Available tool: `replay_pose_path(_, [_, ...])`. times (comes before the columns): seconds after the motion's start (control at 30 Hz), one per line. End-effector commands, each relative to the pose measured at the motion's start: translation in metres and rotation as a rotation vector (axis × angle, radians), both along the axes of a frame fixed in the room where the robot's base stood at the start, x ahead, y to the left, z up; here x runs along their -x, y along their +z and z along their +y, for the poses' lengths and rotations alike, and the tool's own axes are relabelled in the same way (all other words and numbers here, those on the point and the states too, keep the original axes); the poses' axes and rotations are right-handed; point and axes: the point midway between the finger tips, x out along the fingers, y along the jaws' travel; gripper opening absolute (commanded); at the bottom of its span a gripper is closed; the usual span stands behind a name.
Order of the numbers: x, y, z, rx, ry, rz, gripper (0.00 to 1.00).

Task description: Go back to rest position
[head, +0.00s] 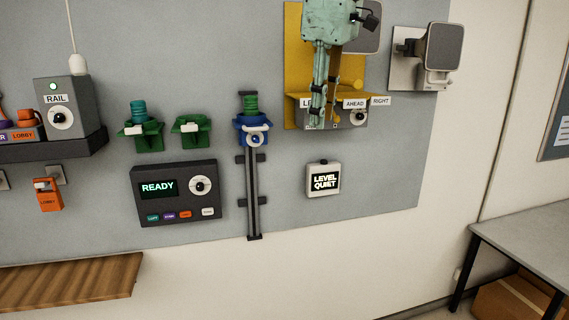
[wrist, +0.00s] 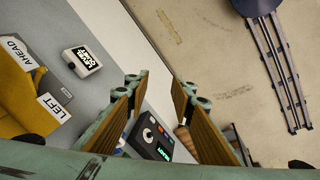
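My gripper (wrist: 160,86) is open in the wrist view, its two wood-lined fingers spread apart with nothing held between them. In the head view my mint-green gripper (head: 322,95) hangs at the top right, in front of the yellow bracket (head: 294,72). It covers part of that bracket and of the LEFT label. I cannot tell from these frames whether it touches the bracket. No separate marker of a rest position shows.
A LEVEL QUIET display (head: 324,180) is below the bracket. A blue holder (head: 251,134) on a vertical rail, green holders (head: 190,130) and a READY panel (head: 172,205) are to the left. A grey speaker (head: 443,46) is right. A table (head: 530,240) stands at lower right.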

Motion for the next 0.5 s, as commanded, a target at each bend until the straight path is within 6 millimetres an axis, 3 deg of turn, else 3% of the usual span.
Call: replay_pose_path(0.5, [0.100, -0.054, -0.046, -0.060, -0.253, -0.012, 0.23])
